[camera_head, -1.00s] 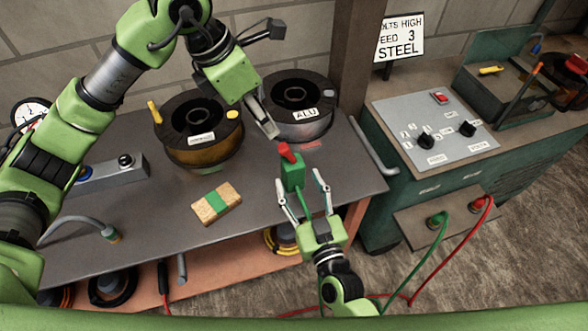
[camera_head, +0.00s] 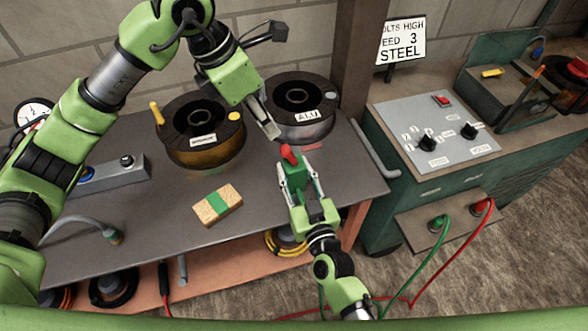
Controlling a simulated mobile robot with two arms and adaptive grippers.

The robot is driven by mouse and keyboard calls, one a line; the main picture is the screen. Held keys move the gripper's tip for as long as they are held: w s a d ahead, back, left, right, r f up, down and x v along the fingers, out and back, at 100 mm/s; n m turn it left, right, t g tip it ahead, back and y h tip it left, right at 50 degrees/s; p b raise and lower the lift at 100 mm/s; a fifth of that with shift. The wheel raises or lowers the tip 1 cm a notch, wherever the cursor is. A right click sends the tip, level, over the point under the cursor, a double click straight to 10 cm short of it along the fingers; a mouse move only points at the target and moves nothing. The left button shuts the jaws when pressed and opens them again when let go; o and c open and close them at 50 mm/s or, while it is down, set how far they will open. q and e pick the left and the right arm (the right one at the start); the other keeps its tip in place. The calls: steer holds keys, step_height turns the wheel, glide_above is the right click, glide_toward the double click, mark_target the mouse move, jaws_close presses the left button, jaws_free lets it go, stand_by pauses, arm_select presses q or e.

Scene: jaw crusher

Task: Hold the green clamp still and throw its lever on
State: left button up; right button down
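The green clamp (camera_head: 296,174), with its red lever (camera_head: 289,152) on top, is at the front right edge of the grey workbench (camera_head: 160,225). My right gripper (camera_head: 299,182) reaches up from below with its fingers on either side of the clamp. I cannot tell whether both fingers press on it. The fingers hide part of the clamp's lower body. My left gripper (camera_head: 271,131) points down just above and left of the red lever, apart from it. Its fingers look shut together and empty.
Two wire spools, one copper-coloured (camera_head: 203,150) and one marked ALU (camera_head: 301,132), stand behind the clamp. A sponge-like block with a green band (camera_head: 217,204) lies to the left. A green welder cabinet (camera_head: 420,200) stands right, with green and red cables.

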arm_select(q)
steer(key=shift+s+f, duration=0.1)
jaws_close()
steer(key=s+a+f+m+t+h, duration=0.1)
steer(key=a+f+h, duration=0.3)
steer(key=a, duration=0.2)
steer(key=s+a+f+m+t+h, duration=0.1)
steer(key=s+a+f+h, duration=0.1)
steer(key=a+f+h, duration=0.2)
steer(key=a+h, duration=0.1)
steer(key=a, duration=0.2)
steer(key=shift+s+a+f+h, duration=0.15)
steer(key=shift+s+f+h, duration=0.05)
steer(key=shift+f+h, duration=0.15)
